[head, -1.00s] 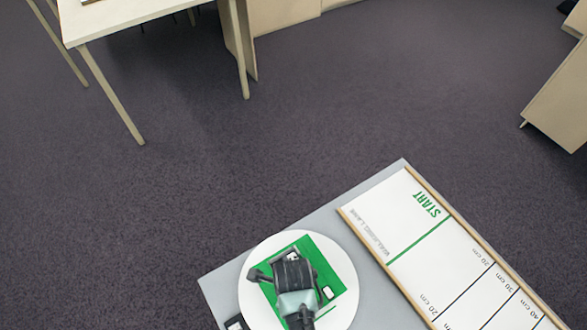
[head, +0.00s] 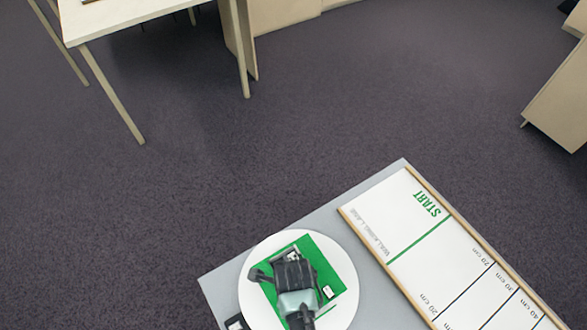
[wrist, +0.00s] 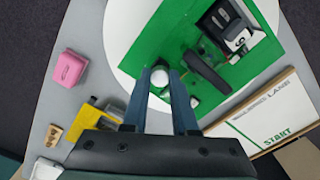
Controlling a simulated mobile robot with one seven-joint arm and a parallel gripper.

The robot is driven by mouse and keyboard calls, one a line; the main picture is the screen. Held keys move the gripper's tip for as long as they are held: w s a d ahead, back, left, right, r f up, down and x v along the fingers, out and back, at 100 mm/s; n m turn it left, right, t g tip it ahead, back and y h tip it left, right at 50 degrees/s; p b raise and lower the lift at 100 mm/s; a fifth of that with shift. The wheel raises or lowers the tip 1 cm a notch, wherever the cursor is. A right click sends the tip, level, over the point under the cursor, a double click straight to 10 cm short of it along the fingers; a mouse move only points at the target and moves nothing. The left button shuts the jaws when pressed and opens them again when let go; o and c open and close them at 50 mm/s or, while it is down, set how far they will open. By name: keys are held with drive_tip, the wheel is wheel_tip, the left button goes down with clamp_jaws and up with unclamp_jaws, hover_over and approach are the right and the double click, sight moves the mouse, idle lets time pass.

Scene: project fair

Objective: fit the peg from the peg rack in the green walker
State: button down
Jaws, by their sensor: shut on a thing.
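A green walker (wrist: 160,60), a flat green base with dark parts and a black-and-white block on it, lies on a white round disc (wrist: 118,30). In the head view the green walker (head: 318,254) shows around my gripper (head: 295,290). In the wrist view my gripper (wrist: 160,92) is shut on a pale, round-ended peg (wrist: 159,77), over the near left part of the green base. I cannot tell whether the peg touches the walker or how far it is in. The small wooden block with dark spots, seemingly the peg rack (wrist: 54,134), is at the left.
A pink block (wrist: 70,68) and a yellow thing (wrist: 92,117) lie on the grey table (wrist: 85,25) left of the disc. A white walking-lane board (head: 390,222) lies at the right of the disc. Another table (head: 130,15) stands across open dark floor (head: 180,170).

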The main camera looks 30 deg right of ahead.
drive_tip(key=shift+f, duration=0.75)
idle(1.2)
drive_tip(key=c, duration=0.6)
unclamp_jaws()
drive_tip(key=shift+r, duration=0.15)
drive_tip(key=shift+r+p, duration=3.65)
drive_tip(key=shift+p, duration=0.1)
